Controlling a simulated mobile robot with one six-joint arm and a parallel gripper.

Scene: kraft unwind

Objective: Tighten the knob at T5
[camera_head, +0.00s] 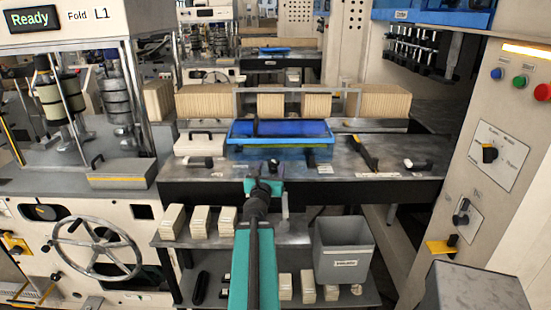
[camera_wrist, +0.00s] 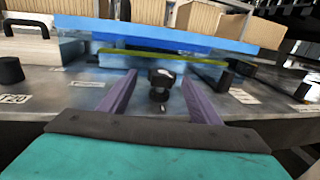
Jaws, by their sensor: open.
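A black knob (camera_wrist: 161,77) on a short dark stem shows in the wrist view, in front of the blue tray. It appears between the two purple-grey fingers of my gripper (camera_wrist: 160,84), which are open with a gap on each side of it. I cannot tell how far ahead of the fingertips the knob is. In the head view my gripper (camera_head: 265,184) is at the front edge of the metal table (camera_head: 225,172), and it largely hides the knob there. No label reading T5 is legible.
A blue tray (camera_head: 235,133) lies behind the knob. A black lever handle (camera_head: 366,153) and another black knob (camera_head: 418,165) are to the right. A black knob (camera_wrist: 10,71) stands by a label like T20 at left. A grey bin (camera_head: 343,250) is on the shelf below.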

